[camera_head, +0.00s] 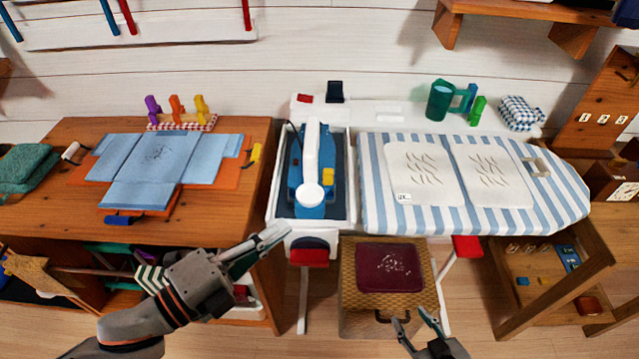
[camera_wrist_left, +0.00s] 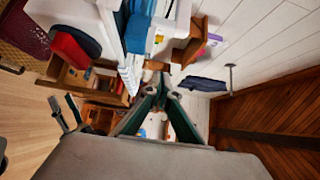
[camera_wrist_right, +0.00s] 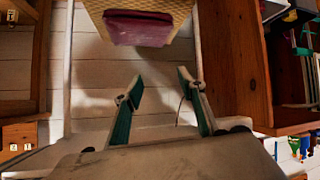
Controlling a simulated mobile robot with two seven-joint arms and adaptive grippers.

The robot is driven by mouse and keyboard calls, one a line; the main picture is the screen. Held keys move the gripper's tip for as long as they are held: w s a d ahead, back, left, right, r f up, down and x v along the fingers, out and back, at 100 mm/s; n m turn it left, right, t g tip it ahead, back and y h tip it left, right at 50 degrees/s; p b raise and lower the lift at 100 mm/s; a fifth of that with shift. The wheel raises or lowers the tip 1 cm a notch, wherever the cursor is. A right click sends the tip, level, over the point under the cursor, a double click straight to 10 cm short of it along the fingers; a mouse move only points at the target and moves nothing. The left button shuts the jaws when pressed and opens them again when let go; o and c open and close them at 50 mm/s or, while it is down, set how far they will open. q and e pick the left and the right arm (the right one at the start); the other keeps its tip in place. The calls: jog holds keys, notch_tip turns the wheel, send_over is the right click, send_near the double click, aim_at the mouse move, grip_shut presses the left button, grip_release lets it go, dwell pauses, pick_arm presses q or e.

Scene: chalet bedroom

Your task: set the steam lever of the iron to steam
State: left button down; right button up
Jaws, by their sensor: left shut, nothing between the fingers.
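The blue and white iron (camera_head: 311,140) lies in a white-rimmed rest (camera_head: 348,200) at the left end of the ironing board. A white round knob end (camera_head: 311,195) and a small yellow part (camera_head: 328,175) show on it; I cannot tell which is the steam lever or its setting. My left gripper (camera_head: 277,234) is shut and empty, just in front of and left of the rest's near edge, apart from the iron. Its closed fingers show in the left wrist view (camera_wrist_left: 163,82). My right gripper (camera_head: 412,320) is open and empty, low in front of the wicker basket; it also shows in the right wrist view (camera_wrist_right: 158,85).
A striped ironing board (camera_head: 375,215) with two pale pads extends right of the iron. A wicker basket (camera_head: 350,312) with a dark red top stands below. A wooden table (camera_head: 235,215) with folded blue cloth is at left. A green mug (camera_head: 439,101) stands behind the board.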

aim_at(319, 198)
pick_arm(q)
jog(key=shift+w+a+p+x, duration=0.25)
jog(key=shift+w+a+x, duration=0.1)
jog(key=shift+x, duration=1.8)
jog(key=shift+w+a+p+x, duration=0.2)
jog(key=shift+w+a+x, duration=0.15)
jog(key=shift+x, duration=1.75)
jog(key=shift+w+a+p+x, duration=0.25)
jog(key=shift+w+a+x, duration=0.1)
jog(key=shift+x, duration=1.8)
pick_arm(e)
jog(key=shift+s+a+r, duration=0.25)
jog(key=shift+a+r, duration=0.2)
jog(key=shift+r, duration=0.2)
pick_arm(q)
jog(key=shift+f, duration=0.1)
jog(key=p, duration=0.1)
jog(key=r+p, duration=0.1)
jog(key=shift+w+p, duration=0.25)
jog(key=shift+p, duration=0.05)
jog(key=shift+w, duration=0.1)
jog(key=shift+f, duration=0.1)
pick_arm(e)
jog(key=r, duration=0.3)
jog(key=shift+w+r, duration=0.25)
